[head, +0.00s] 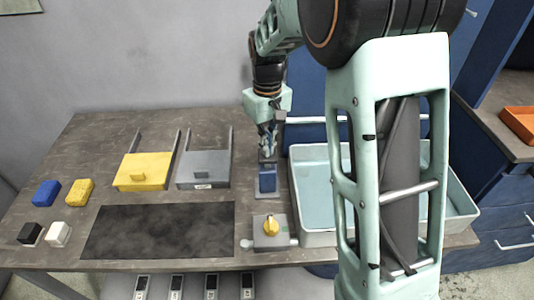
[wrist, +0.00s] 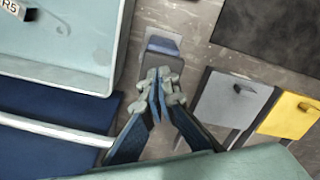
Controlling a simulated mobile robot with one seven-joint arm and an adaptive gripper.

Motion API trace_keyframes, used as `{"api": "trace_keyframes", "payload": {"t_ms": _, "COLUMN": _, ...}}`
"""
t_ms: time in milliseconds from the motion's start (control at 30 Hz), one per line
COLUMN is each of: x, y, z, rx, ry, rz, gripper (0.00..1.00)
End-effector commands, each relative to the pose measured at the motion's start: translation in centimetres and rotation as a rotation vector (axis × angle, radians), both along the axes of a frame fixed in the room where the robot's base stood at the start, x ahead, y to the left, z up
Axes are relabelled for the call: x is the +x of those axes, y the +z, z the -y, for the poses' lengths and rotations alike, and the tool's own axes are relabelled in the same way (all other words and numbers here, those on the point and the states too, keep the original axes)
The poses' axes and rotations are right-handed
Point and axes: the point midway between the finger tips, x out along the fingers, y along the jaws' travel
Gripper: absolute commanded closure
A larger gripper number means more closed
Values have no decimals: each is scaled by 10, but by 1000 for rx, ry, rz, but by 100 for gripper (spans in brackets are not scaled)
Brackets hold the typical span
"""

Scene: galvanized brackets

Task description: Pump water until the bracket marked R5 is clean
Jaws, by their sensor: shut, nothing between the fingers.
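My gripper (head: 267,153) is shut and empty. In the wrist view its fingertips (wrist: 160,76) meet just beside a blue block-like part (wrist: 163,46) on a grey base. The blue part (head: 267,179), possibly the pump's handle, stands left of the basin, below the fingers in the head view; I cannot tell whether they touch. The bracket marked R5 (wrist: 14,9) is in the pale basin (wrist: 112,50), at the wrist view's top left corner and partly cut off. Dark specks show near it; its full surface is not visible. My arm hides part of the basin (head: 300,226) in the head view.
A grey box with a yellow knob (head: 270,228) stands in front of the blue part. Yellow (head: 145,170) and grey (head: 204,168) drawer-like units stand left, behind a dark mat (head: 158,230). Sponges (head: 46,193) and small blocks (head: 58,233) lie far left. An orange tray (head: 519,121) is at right.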

Motion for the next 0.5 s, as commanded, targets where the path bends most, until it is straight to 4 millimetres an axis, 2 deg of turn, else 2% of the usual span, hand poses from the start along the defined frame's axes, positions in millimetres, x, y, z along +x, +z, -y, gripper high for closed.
{"api": "trace_keyframes", "payload": {"t_ms": 500, "x": -1, "y": -29, "z": 0, "rx": -1, "ry": 0, "rz": -3, "gripper": 100}}
